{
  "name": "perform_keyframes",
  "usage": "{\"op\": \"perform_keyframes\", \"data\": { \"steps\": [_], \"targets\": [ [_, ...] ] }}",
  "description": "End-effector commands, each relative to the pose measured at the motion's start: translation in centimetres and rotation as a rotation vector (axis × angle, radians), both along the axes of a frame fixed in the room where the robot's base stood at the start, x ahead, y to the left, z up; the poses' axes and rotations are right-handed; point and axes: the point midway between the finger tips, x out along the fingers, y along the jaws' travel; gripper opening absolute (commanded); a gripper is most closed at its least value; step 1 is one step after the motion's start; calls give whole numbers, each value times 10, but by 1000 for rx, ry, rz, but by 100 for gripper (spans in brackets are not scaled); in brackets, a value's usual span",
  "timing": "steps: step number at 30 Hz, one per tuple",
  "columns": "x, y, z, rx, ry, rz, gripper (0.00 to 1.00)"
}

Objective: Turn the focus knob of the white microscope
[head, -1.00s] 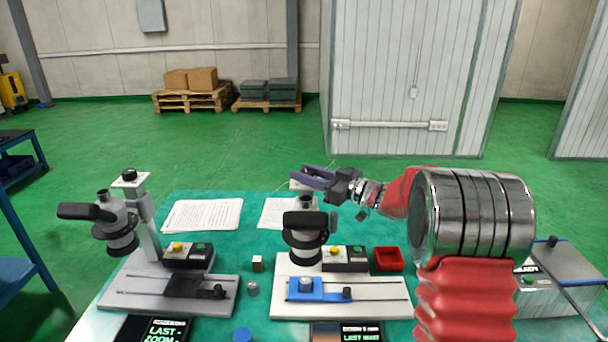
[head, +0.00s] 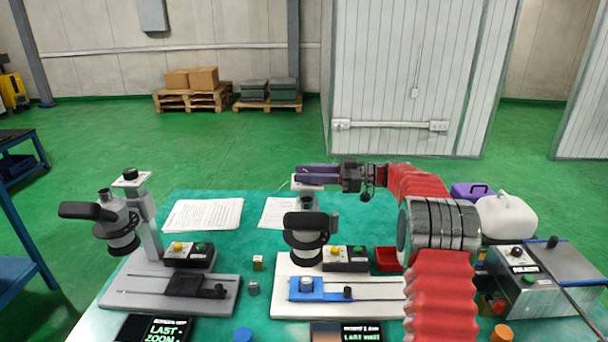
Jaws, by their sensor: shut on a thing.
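The white microscope (head: 305,240) stands in the middle of the bench on a pale base (head: 375,307), with a dark head and a blue slide stage (head: 318,289). My gripper (head: 302,173) is at the top of its column, its purple fingers lying level and pointing left. The fingers are shut on the focus knob there, which they hide from view. A second, grey microscope (head: 112,235) stands at the left, its black top knob (head: 130,174) in plain view and untouched.
Control boxes (head: 188,255) sit by both microscopes. A red tray (head: 387,260) is partly behind my arm. A white canister (head: 506,215), a purple case (head: 470,191) and a metal box (head: 525,280) stand at the right. Papers (head: 203,214) lie at the back left.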

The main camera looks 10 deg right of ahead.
Motion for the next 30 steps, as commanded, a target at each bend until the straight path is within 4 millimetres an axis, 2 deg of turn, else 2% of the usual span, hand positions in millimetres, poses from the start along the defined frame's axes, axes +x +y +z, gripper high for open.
{"op": "perform_keyframes", "data": {
  "steps": [12, 26, 27, 30],
  "targets": [
    [2, -4, 2, 1, -4, 84, 10],
    [3, -5, 3, 2, -5, 89, 10],
    [3, -5, 3, 2, -5, 89, 34],
    [2, -4, 3, 2, -5, 92, 41]
  ]
}}
